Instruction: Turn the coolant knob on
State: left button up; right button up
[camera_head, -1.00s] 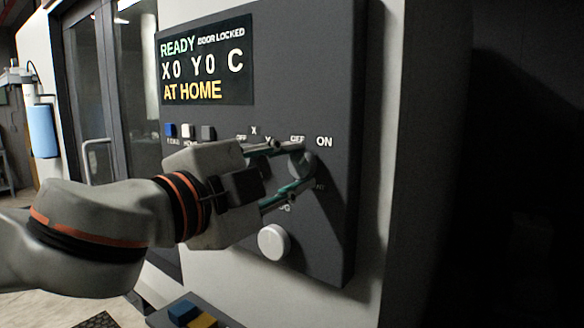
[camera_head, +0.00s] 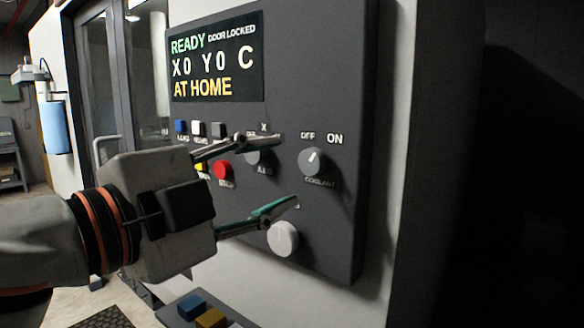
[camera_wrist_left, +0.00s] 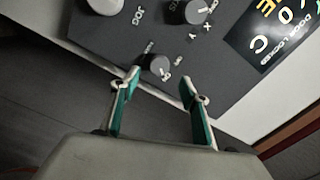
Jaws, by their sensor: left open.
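The coolant knob (camera_head: 313,163) is a grey dial on the dark control panel, below the OFF and ON labels. Its white mark appears to lean up and right, toward ON. My left gripper (camera_head: 289,172) is open and empty, left of and in front of the knob, with its fingers apart from it. In the left wrist view the coolant knob (camera_wrist_left: 157,66) lies just beyond and between the open fingertips (camera_wrist_left: 166,85). My right gripper is not in view.
The grey axis knob (camera_head: 258,154) is partly behind the upper finger. A white knob (camera_head: 283,239) sits near the lower fingertip. A red button (camera_head: 222,169) and the screen (camera_head: 214,58), reading READY and AT HOME, are left and above. Right of the coolant knob the panel is bare.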

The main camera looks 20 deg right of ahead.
pick_arm(q)
jog(key=v, duration=0.4)
jog(key=shift+s+a, duration=0.25)
jog(key=shift+f, duration=0.1)
